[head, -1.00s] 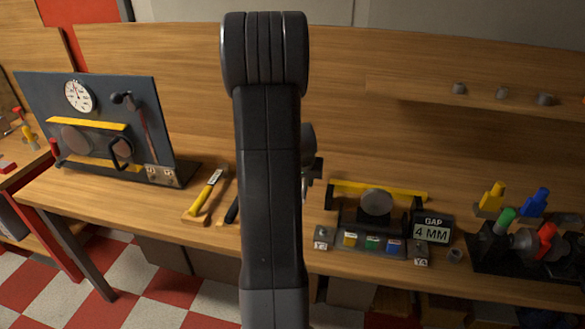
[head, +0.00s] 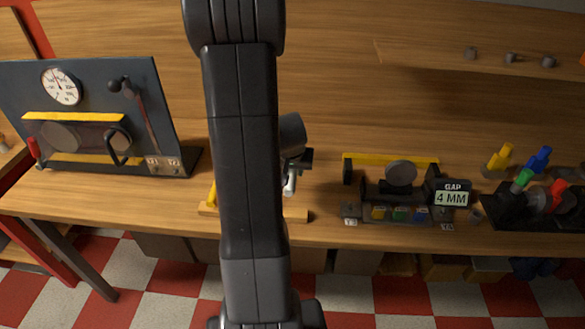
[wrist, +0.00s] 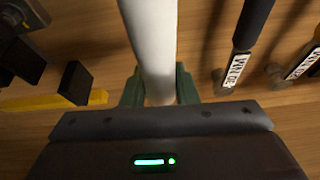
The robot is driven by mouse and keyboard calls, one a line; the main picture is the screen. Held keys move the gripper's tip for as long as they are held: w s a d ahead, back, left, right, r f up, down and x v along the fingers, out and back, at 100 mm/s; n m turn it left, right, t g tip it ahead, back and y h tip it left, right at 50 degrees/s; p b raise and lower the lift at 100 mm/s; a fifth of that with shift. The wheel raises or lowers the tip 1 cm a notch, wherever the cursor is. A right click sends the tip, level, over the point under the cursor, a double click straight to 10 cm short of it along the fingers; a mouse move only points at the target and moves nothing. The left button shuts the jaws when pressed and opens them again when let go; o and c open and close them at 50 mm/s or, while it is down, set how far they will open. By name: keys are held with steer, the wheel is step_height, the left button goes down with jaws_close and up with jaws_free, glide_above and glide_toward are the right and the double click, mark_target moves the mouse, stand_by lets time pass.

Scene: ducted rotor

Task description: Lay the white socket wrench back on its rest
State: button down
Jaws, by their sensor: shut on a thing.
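The white socket wrench (wrist: 152,40) fills the upper middle of the wrist view, and my gripper (wrist: 159,90) is shut on it with a dark green finger on either side. In the head view my gripper (head: 296,158) is mostly behind my arm, above the bench, with a small pale part of the wrench (head: 290,184) below it. A low wooden strip (head: 295,214), perhaps the rest, shows at the bench front on both sides of my arm; its middle is hidden. The wrench appears above the bench; whether it touches anything cannot be told.
Two dark-handled tools with white labels, one of them a black-handled tool (wrist: 251,25), lie right in the wrist view. A yellow-barred gap gauge (head: 400,175) stands right of my gripper. A dark panel with a dial (head: 85,120) stands left. Coloured-handled tools (head: 530,190) stand far right.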

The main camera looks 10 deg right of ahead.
step_height(320, 180, down, 6)
steer(key=b, duration=0.6)
steer(key=shift+r+b, duration=0.1)
steer(key=shift+b, duration=0.2)
steer(key=shift+f+b, duration=0.45)
steer(key=shift+b, duration=0.1)
steer(key=c, duration=1.1)
jaws_free()
steer(key=shift+o, duration=0.2)
steer(key=p+v, duration=0.1)
steer(key=v, duration=1.3)
steer(key=shift+f, duration=0.15)
